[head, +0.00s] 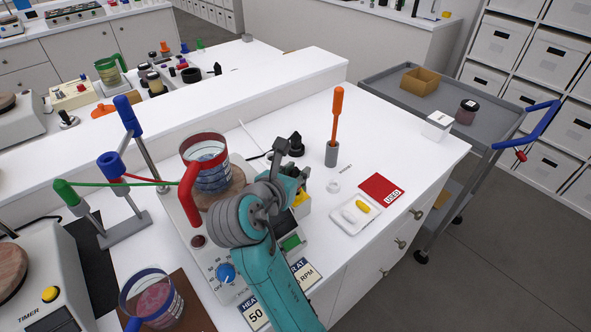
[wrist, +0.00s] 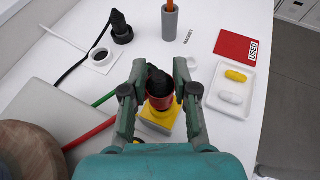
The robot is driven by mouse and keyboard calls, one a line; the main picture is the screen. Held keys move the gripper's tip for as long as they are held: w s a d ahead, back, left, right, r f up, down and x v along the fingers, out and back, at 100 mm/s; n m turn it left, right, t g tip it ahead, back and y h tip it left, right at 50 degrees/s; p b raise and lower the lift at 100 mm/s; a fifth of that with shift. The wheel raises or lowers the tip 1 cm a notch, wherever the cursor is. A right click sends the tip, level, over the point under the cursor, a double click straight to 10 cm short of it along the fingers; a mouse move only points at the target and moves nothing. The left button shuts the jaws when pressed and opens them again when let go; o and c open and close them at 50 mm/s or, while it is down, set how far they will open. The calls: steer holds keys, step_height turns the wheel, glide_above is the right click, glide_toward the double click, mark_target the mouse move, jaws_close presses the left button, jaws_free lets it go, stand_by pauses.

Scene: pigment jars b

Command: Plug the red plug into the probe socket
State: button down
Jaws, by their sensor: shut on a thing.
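My gripper (wrist: 160,95) is shut on the red plug (wrist: 157,104), which has a black top and shows between the fingers in the wrist view. A yellow block (wrist: 155,124) lies right below the plug; I cannot tell whether they touch. In the head view my gripper (head: 290,172) is at the right of the hotplate, and the plug is hard to make out; the yellow block (head: 300,198) shows partly behind it. A white square with a dark round opening (wrist: 102,57) lies farther back; I cannot tell whether it is the probe socket.
A black plug with a cord (wrist: 122,28) stands at the back. A glass beaker with a red handle (head: 205,165) is left of my arm. A grey holder with an orange-handled tool (head: 332,153), a red card (head: 381,189) and a white tray (head: 349,225) are right.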

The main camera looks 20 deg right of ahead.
steer(key=shift+f, duration=0.75)
steer(key=c, duration=0.8)
jaws_free()
steer(key=v, duration=1.2)
